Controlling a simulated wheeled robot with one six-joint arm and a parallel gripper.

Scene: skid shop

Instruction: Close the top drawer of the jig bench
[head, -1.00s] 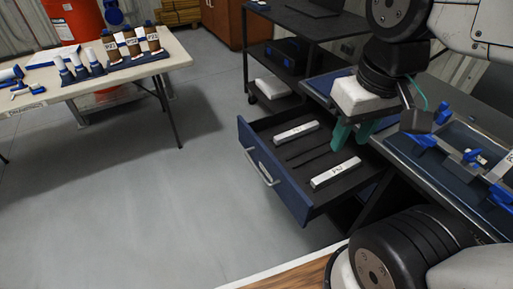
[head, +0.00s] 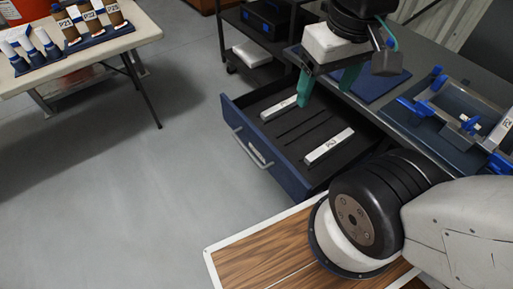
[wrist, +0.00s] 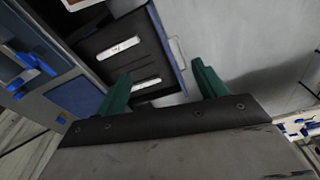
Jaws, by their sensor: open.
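The top drawer (head: 268,165) of the jig bench is pulled out, with a blue front and a silver bar handle (head: 247,148). Two labelled pale bars, one near the back (head: 279,108) and one nearer (head: 329,146), lie in its dark slotted insert. The drawer also shows in the wrist view (wrist: 158,40), with its handle (wrist: 177,52) on the right side. My gripper (head: 326,92) has green fingers, open and empty, over the drawer's rear part near the bench edge. In the wrist view the fingers (wrist: 160,88) are spread apart. I cannot tell their height above the drawer.
The jig bench top (head: 425,85) holds a blue mat (head: 372,82) and a tray with blue clamps (head: 455,125). A dark shelf cart (head: 262,45) stands behind the drawer. Grey floor (head: 150,180) in front of the drawer is clear.

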